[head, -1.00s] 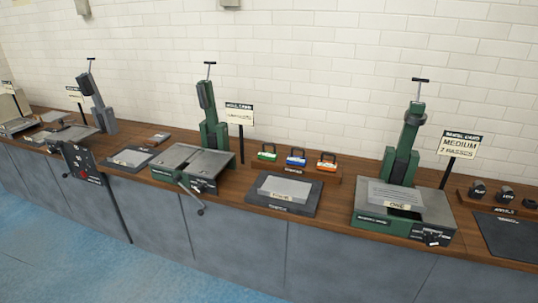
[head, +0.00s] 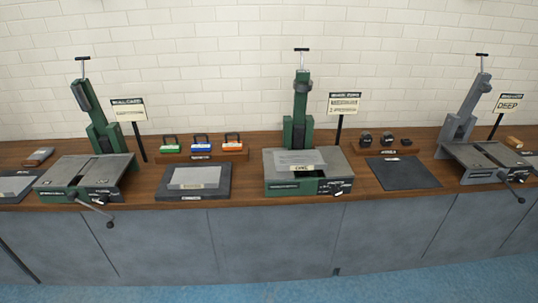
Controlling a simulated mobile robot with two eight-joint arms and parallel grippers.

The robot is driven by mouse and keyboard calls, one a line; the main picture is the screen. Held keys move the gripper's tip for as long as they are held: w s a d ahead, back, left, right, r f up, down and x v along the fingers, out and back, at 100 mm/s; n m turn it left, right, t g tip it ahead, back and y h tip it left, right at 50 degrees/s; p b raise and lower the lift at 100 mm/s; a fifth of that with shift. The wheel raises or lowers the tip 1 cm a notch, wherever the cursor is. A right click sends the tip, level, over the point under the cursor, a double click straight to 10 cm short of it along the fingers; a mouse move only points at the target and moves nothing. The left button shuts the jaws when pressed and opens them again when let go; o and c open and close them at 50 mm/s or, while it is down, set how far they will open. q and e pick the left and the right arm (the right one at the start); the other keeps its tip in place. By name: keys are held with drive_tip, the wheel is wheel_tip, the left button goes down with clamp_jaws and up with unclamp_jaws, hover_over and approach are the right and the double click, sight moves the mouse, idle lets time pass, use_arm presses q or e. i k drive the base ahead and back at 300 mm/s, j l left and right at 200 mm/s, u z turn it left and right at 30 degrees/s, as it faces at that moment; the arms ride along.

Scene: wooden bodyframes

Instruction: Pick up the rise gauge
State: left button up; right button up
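I cannot tell for sure which thing is the rise gauge; no label reads so. Three small handled blocks, green (head: 170,148), blue (head: 202,148) and orange (head: 233,145), stand in a row on a wooden rack (head: 202,157) left of the middle. Three small dark pieces (head: 388,138) sit on another wooden stand (head: 386,150) right of the middle. The labels on both stands are too small to read. Neither of my grippers is in view.
A long wooden counter (head: 250,190) with grey cabinet fronts runs across. Green machines stand at left (head: 85,172) and middle (head: 283,186), and a grey one (head: 458,135) at right. A dark mat with a grey plate (head: 198,176) and a bare dark mat (head: 403,173) lie between.

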sight(177, 147)
drive_tip(key=i+j+z, duration=0.1)
drive_tip(key=z, duration=0.25)
drive_tip(key=i+j+z, duration=0.1)
drive_tip(key=z, duration=0.3)
drive_tip(key=i+j+z, duration=0.15)
drive_tip(key=j, duration=0.2)
drive_tip(key=j+z, duration=0.15)
drive_tip(key=j, duration=0.2)
drive_tip(key=i+j+z, duration=0.15)
drive_tip(key=j, duration=0.25)
drive_tip(key=i+j, duration=0.1)
drive_tip(key=j, duration=0.4)
drive_tip(key=i+j, duration=0.1)
drive_tip(key=j, duration=0.45)
drive_tip(key=i+j+z, duration=0.1)
drive_tip(key=j, duration=0.4)
drive_tip(key=i+j, duration=0.15)
drive_tip(key=j, duration=0.35)
